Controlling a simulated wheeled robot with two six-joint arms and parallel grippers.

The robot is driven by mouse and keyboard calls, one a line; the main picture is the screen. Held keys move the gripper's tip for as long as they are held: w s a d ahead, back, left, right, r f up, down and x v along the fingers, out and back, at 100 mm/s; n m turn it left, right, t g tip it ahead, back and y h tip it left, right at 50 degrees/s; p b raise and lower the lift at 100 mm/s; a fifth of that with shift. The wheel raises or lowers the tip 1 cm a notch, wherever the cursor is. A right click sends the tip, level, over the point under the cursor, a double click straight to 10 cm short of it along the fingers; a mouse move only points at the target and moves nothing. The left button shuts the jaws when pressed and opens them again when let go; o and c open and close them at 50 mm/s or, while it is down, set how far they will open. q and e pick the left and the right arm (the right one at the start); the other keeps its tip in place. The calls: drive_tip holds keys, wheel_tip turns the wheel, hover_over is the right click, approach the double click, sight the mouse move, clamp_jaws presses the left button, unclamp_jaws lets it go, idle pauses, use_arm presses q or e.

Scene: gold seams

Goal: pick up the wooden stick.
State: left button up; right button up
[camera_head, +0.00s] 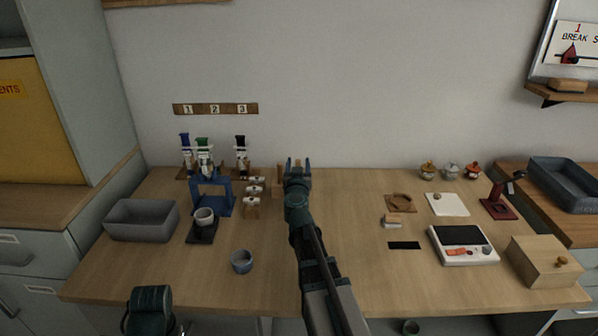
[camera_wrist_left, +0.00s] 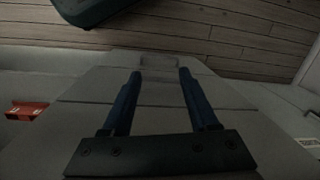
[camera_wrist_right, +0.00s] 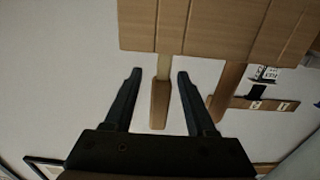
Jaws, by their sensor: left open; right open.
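The wooden stick (camera_wrist_right: 160,103) shows in the right wrist view as a slim upright piece coming out of a larger wooden body (camera_wrist_right: 200,28). My right gripper (camera_wrist_right: 158,75) is open, with the stick between its fingers and a gap on each side. In the head view the right gripper (camera_head: 298,165) is at the back middle of the table, and it mostly hides the stick.
Left of the right gripper stand small white-topped wooden pieces (camera_head: 252,205) and a blue stand (camera_head: 212,198). A scale (camera_head: 463,246) and wooden box (camera_head: 543,262) stand at right.

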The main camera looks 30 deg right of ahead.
clamp_jaws()
use_arm(q)
drive_tip(key=shift+r, duration=0.1)
use_arm(e)
drive_tip(key=shift+r, duration=0.1)
use_arm(q)
wheel_tip(320, 180, up, 10)
drive_tip(key=p, duration=1)
drive_tip(key=shift+c, duration=0.8)
use_arm(e)
wheel_tip(320, 180, up, 10)
